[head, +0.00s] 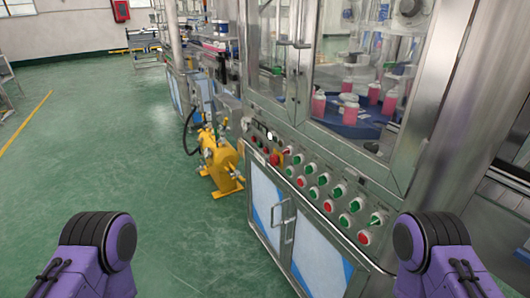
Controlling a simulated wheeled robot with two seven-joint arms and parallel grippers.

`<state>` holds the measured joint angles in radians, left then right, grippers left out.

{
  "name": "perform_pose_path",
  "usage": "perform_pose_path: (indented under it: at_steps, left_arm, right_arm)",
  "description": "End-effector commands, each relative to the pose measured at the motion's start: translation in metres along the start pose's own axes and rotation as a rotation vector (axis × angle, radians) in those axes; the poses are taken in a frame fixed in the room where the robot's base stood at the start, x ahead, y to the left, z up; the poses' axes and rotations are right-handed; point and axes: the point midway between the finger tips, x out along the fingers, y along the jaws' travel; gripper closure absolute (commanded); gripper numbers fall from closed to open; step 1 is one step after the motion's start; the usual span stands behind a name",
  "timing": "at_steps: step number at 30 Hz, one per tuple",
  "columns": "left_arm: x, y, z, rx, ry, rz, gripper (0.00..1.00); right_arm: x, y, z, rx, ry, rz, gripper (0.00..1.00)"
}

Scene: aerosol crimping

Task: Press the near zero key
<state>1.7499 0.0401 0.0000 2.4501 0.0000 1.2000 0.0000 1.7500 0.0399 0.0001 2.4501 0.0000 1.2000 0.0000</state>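A control panel (318,158) runs along the front of the steel machine, to the right of the middle in the head view. It carries rows of round green and red keys. The nearest red key (364,237) sits low at the right end, with a green key (376,218) just above it. Other red keys (328,205) and green keys (345,220) lie further along. Their labels are too small to read, so I cannot tell which is the near zero key. Only my purple arm links show at the lower corners; both grippers are out of view.
Glass doors (345,60) above enclose pink bottles (319,104) on a blue turntable. A yellow device (220,165) stands on the floor beside the machine. The green floor (110,150) at left is clear.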

Motion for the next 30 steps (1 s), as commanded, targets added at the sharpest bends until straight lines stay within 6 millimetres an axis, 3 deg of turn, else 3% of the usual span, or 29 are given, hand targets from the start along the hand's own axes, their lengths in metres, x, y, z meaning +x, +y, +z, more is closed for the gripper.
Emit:
perform_pose_path:
  at_steps: [1, 6, 30]
  left_arm:
    - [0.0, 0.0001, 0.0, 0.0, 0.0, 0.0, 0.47]
    - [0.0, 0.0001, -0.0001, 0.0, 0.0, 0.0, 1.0]
    - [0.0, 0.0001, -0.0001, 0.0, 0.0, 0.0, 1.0]
  right_arm:
    - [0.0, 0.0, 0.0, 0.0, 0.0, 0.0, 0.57]
    - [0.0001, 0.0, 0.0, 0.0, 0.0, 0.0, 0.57]
    - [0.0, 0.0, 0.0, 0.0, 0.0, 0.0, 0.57]
